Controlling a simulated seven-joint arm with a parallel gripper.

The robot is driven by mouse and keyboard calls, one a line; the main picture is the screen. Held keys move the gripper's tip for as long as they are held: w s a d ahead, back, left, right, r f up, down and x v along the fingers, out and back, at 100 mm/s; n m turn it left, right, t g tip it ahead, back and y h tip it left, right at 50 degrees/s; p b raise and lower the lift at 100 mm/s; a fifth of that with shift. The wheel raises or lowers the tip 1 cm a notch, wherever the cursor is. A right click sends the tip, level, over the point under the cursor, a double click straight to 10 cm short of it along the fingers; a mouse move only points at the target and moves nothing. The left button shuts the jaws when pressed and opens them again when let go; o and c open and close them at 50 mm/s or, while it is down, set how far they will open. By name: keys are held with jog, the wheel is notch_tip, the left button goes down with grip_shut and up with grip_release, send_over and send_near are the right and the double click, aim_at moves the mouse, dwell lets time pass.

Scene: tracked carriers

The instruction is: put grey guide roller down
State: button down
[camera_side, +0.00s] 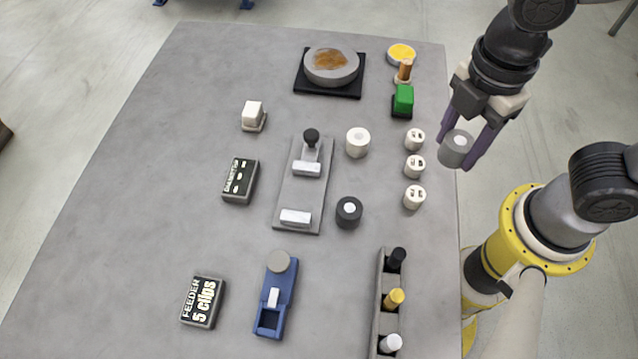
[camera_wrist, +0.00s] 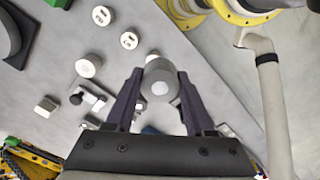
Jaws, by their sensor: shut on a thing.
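The grey guide roller (camera_side: 456,149) is a short grey cylinder with a pale centre. My gripper (camera_side: 474,146) is shut on it and holds it in the air near the table's right edge, to the right of several small white sockets. In the wrist view the roller (camera_wrist: 160,82) sits between the two purple fingers of my gripper (camera_wrist: 158,95), its round end with a white centre facing the camera. Whether the table lies directly beneath it is hard to tell.
White sockets (camera_side: 414,167) stand in a column near the right edge. A white roller (camera_side: 358,142), a dark roller (camera_side: 349,212), a grey plate fixture (camera_side: 303,190), a green block (camera_side: 402,100) and a rack of pegs (camera_side: 378,310) stand around. The table's left (camera_side: 130,190) is clear.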

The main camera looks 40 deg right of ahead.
jog(key=w+a+r+n, duration=0.2)
jog(key=w+a+n, duration=0.1)
jog(key=a+n, duration=0.15)
jog(key=n, duration=0.4)
send_over(300, 203)
jog(key=shift+m, duration=0.25)
jog(key=f, duration=0.9)
jog(key=shift+s+d+f, duration=0.25)
jog(key=shift+d+f, duration=0.1)
jog(key=shift+w+a+f, duration=0.3)
jog(key=shift+a+f, duration=0.05)
jog(key=shift+f, duration=1.7)
jog(key=shift+f, duration=0.15)
jog(key=shift+c, duration=1.3)
grip_release()
